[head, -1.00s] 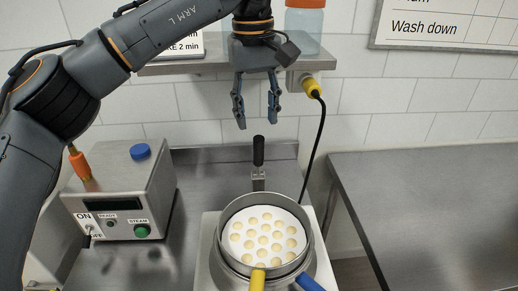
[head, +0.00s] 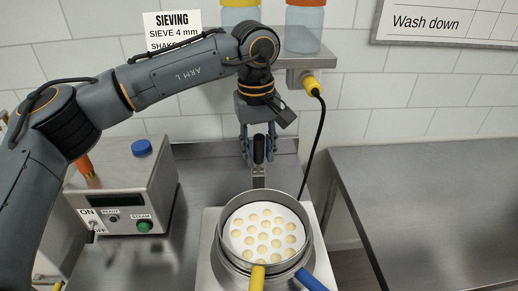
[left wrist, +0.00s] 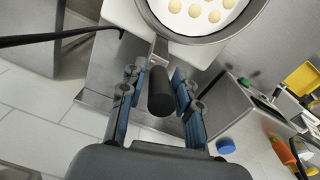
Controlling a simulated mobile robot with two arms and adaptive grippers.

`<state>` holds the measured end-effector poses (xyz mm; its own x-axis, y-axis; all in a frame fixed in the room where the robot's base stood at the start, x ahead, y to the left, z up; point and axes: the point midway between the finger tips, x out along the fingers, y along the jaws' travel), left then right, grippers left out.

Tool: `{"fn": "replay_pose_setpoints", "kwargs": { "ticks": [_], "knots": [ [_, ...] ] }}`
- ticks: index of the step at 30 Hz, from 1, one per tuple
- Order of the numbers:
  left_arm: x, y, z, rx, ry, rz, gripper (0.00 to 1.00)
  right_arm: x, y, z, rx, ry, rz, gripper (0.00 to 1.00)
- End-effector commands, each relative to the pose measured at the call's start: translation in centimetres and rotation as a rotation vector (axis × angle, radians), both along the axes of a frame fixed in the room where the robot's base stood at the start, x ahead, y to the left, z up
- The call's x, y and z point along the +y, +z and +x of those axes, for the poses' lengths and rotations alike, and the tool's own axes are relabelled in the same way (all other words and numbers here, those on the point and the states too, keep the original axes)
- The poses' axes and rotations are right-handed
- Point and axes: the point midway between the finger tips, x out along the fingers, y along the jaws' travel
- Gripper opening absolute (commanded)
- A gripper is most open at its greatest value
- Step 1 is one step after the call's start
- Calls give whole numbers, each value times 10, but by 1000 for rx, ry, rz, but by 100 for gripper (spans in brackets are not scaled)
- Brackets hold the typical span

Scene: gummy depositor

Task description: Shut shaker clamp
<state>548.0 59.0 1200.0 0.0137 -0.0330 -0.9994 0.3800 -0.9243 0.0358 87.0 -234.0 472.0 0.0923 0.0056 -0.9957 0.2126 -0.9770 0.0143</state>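The shaker clamp is an upright lever with a black grip (head: 259,150) on a metal bracket (head: 259,174) behind the round sieve pan (head: 226,216). My left gripper (head: 258,160) points down around the black grip, one finger on each side. In the left wrist view the black grip (left wrist: 161,92) stands between the two blue-padded fingertips (left wrist: 158,78), with a gap visible on both sides, so the gripper is open. The lever stands about upright. My right gripper does not show.
A steel control box (head: 128,190) with a blue cap, ON/OFF switch and green button stands to the left. A shelf (head: 292,50) with jars is above. A black cable (head: 317,145) hangs on the right. Yellow (head: 257,278) and blue (head: 309,281) handles stick out in front of the sieve.

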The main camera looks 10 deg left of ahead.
Motion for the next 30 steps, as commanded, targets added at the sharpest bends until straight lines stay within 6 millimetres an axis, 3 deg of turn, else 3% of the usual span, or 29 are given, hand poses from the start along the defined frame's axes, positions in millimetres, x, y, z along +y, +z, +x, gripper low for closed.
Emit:
{"fn": "replay_pose_setpoints", "kwargs": {
  "ticks": [1, 3, 4, 16, 20, 30],
  "knots": [
    [0, 0, 0, 0, 0, 0, 15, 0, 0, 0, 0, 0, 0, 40],
    [0, 0, 0, 0, 0, 0, 1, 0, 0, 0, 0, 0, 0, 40],
    [0, 0, 0, 0, 0, 0, 0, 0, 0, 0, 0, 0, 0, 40],
    [0, -3, -2, -26, -2, 5, 0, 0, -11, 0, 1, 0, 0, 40],
    [-1, -7, -6, -81, -2, 16, 0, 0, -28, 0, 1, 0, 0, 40],
    [-5, -18, -23, -322, -4, 63, 0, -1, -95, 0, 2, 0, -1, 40]
  ]
}}
